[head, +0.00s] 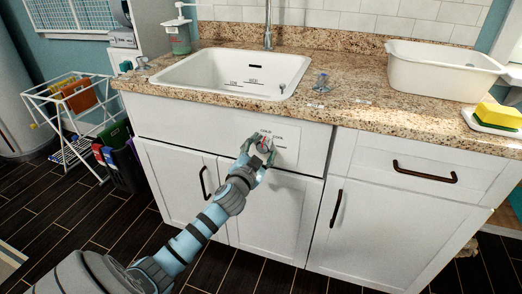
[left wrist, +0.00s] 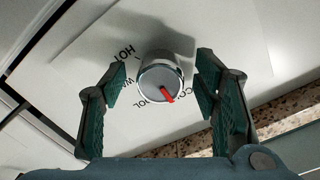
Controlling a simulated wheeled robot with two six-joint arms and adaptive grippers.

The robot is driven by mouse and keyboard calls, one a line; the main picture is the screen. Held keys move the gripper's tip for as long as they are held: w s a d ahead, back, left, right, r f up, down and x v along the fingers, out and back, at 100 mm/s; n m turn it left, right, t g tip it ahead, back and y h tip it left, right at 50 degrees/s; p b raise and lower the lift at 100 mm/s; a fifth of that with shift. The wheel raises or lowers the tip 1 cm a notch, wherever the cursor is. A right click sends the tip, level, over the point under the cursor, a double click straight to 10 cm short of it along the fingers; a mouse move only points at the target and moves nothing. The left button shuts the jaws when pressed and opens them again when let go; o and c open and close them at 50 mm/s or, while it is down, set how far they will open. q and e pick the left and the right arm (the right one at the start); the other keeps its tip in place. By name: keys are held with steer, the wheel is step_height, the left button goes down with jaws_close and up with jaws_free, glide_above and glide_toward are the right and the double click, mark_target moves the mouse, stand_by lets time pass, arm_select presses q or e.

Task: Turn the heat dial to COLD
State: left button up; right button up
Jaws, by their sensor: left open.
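The heat dial (left wrist: 159,78) is a round silver knob with a red pointer on its face. It sits on a white panel (left wrist: 90,45) with black lettering. In the left wrist view HOT reads at the dial's upper left; other words below and left are partly hidden or unclear. The red pointer slants toward the lower right there. My left gripper (left wrist: 161,83) is open, with one finger on each side of the dial and visible gaps between. In the head view the left gripper (head: 259,150) is at the dial (head: 265,144) on the cabinet front. My right gripper is not in view.
A white sink (head: 190,72) is set in the granite counter (head: 345,95) above the dial. A white tub (head: 440,72) and a yellow sponge (head: 498,115) stand at the right. White cabinet doors (head: 265,215) with dark handles are below. A drying rack (head: 70,110) stands left.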

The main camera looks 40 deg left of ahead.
arm_select(q)
steer(key=v, duration=1.2)
steer(key=shift+f, duration=0.1)
